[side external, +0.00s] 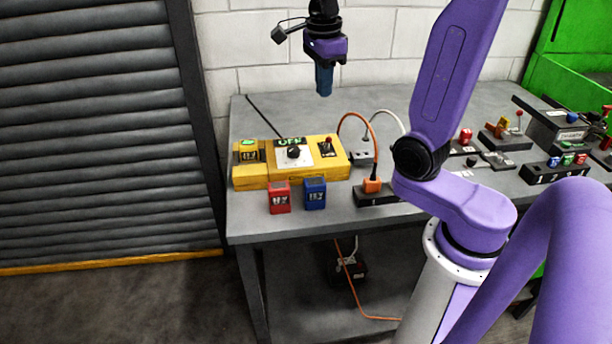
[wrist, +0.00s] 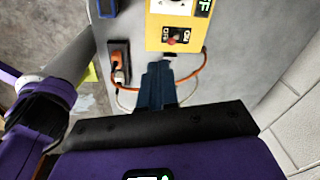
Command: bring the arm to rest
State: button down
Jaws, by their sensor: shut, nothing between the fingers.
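My gripper (side external: 324,80) hangs fingers down, well above the back of the grey table, behind and above the yellow control box (side external: 310,178). Its blue fingers are shut together with nothing between them. The shut fingers also show in the wrist view (wrist: 157,84), with the yellow box (wrist: 168,34) beyond them. The box carries a black knob (side external: 293,152) on a white plate, a green label reading OFF, and a small lever switch (side external: 327,146). The gripper touches nothing.
A red block (side external: 279,197) and a blue block (side external: 314,194) stand before the box. An orange plug (side external: 372,184) sits in a black strip with its cord arching up. Other devices with switches (side external: 490,158) crowd the table's right. A block wall (side external: 245,50) stands behind.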

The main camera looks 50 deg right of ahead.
jog(key=s+a+f+n+y, duration=0.1)
jog(key=s+a+f+n, duration=0.15)
jog(key=a+n, duration=0.45)
jog(key=s+a+f+n, duration=0.2)
jog(key=s+a+n, duration=0.15)
jog(key=n, duration=0.75)
jog(key=s+a+f+n, duration=0.1)
jog(key=s+f+n, duration=0.1)
jog(key=s+n, duration=0.5)
jog(key=s+a+f+n, duration=0.1)
jog(key=s+f+n, duration=0.1)
jog(key=s+n, duration=0.6)
jog(key=n, duration=0.3)
jog(key=shift+a+f+n+y, duration=0.15)
jog(key=shift+f+n+y, duration=0.15)
jog(key=shift+f, duration=0.05)
